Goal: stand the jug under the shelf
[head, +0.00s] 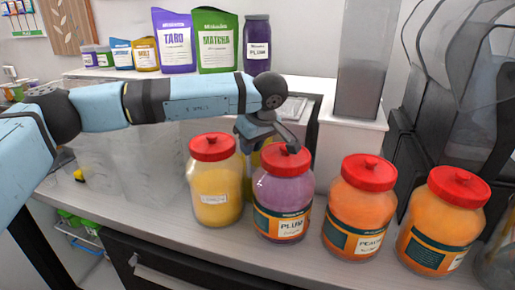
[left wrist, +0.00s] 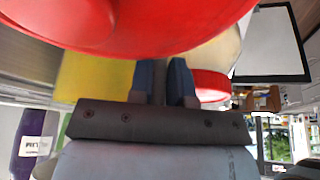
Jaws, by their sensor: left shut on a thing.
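My left gripper (head: 270,132) reaches in from the left, behind the red lid of the plum jar (head: 284,195). It also shows in the left wrist view (left wrist: 163,85), its two blue-grey fingers shut on a narrow dark part between them. A yellow body, probably the jug (head: 248,168), stands partly hidden between the plum jar and the yellow jar; yellow also shows beside the fingers in the wrist view (left wrist: 92,78). Most of the jug is hidden, so its tilt and contact with the counter cannot be told. The shelf (head: 135,74) runs along the back wall. My right gripper is not in view.
Red-lidded jars line the counter front: a yellow one (head: 214,190) and orange ones (head: 360,210) right of the plum jar. Pouches and a dark plum jar (head: 257,45) stand on the shelf. A grey-topped machine (head: 360,90) stands behind.

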